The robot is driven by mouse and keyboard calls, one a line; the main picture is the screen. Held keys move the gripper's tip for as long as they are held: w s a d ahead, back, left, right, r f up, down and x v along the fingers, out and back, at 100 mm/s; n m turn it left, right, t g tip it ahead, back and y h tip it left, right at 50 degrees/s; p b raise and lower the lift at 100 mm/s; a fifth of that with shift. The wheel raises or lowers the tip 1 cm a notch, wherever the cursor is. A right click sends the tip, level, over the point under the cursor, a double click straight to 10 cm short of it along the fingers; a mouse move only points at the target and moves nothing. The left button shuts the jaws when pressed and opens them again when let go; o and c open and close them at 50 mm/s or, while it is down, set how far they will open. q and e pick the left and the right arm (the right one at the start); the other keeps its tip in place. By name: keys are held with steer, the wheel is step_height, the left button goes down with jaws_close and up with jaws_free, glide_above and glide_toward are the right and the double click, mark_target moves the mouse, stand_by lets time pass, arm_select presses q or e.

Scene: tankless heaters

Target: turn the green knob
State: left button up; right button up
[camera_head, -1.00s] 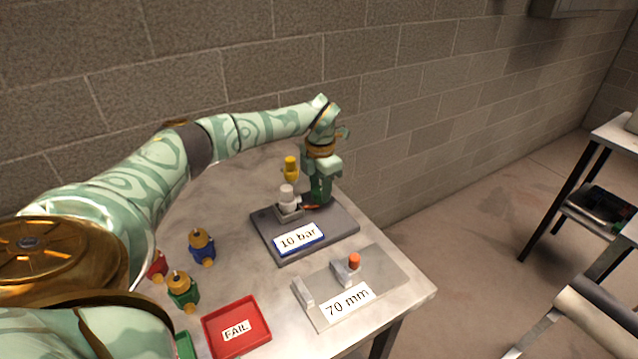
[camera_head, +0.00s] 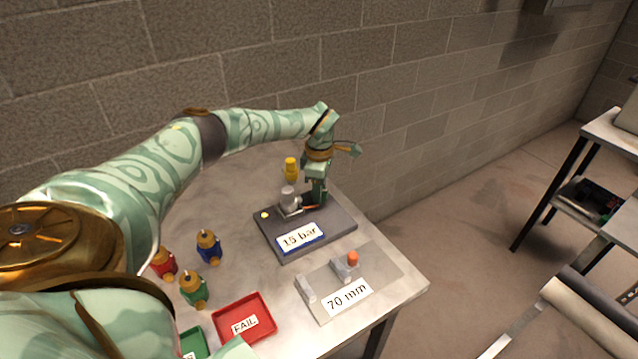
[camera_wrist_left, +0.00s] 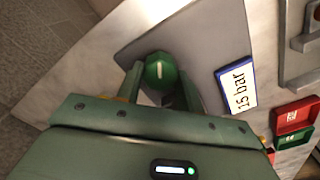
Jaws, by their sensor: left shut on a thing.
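The green knob (camera_wrist_left: 160,72), round with a white line on its top, shows in the left wrist view between the two fingers of my left gripper (camera_wrist_left: 161,80). The fingers are shut on it from both sides. In the head view my left gripper (camera_head: 317,200) reaches down at the back right of the dark grey plate (camera_head: 330,237) and mostly hides the knob. A sign (camera_head: 299,238) on the plate's front reads "15 bar". My right gripper is not in view.
A yellow-topped fitting (camera_head: 291,168) stands behind the plate and a small yellow light (camera_head: 264,215) shows on it. Red (camera_head: 163,263), blue (camera_head: 209,247) and green (camera_head: 193,290) valves stand at left. A red FAIL tray (camera_head: 244,318) and a "70 mm" gauge (camera_head: 346,296) lie in front.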

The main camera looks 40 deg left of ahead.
arm_select(q)
steer(key=shift+m, duration=0.6)
steer(key=o, duration=1)
steer(key=shift+r, duration=0.1)
step_height(320, 180, up, 16)
steer(key=p, duration=0.3)
steer(key=shift+p, duration=0.3)
